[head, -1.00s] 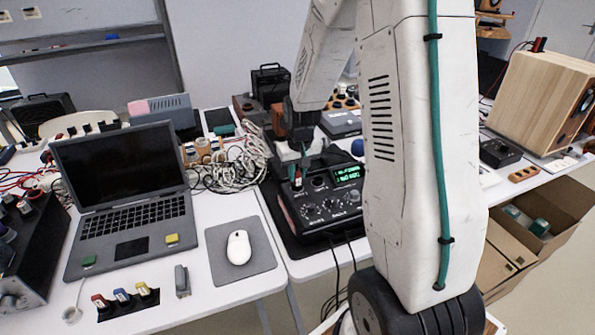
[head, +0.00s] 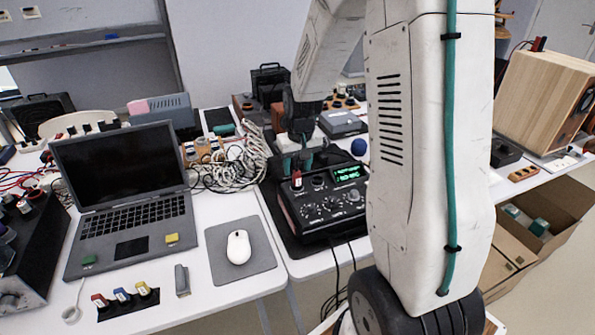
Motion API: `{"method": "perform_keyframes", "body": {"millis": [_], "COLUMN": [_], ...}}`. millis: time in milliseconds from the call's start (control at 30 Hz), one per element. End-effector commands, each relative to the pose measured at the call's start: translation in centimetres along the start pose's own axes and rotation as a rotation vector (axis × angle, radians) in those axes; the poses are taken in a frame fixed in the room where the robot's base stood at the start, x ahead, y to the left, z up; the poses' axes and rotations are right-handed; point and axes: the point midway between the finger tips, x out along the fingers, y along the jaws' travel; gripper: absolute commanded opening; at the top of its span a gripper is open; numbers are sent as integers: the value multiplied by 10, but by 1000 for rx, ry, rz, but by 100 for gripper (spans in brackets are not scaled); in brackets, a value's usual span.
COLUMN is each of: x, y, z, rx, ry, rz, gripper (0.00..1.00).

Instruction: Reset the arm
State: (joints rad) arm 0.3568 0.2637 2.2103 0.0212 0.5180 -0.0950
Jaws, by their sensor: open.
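My gripper (head: 297,166) hangs from my white arm near the middle of the head view. Its jaws are open and point down over the back left part of a black device (head: 325,213) with knobs and a lit green display (head: 347,173). A small red-and-white piece (head: 297,180) stands at the device's back left corner, just below the fingertips. I see nothing held between the fingers, and I cannot tell whether they touch that piece. My large arm link hides the area right of the device.
An open laptop (head: 125,195) and a white mouse (head: 238,247) on a grey pad are at left. Tangled cable (head: 243,165) lies left of my gripper. A wooden speaker box (head: 541,100) stands at right, above an open carton (head: 553,208).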

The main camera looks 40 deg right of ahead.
Motion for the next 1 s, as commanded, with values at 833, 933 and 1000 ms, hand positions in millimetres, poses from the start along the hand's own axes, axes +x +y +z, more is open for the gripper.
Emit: {"method": "perform_keyframes", "body": {"millis": [833, 933, 1000], "x": [-68, -94, -114], "y": [-12, -25, -34], "z": [65, 94, 115], "rx": [17, -3, -21], "ry": [-177, -212, -226], "rz": [-11, -12, -11], "gripper": [46, 46, 46]}}
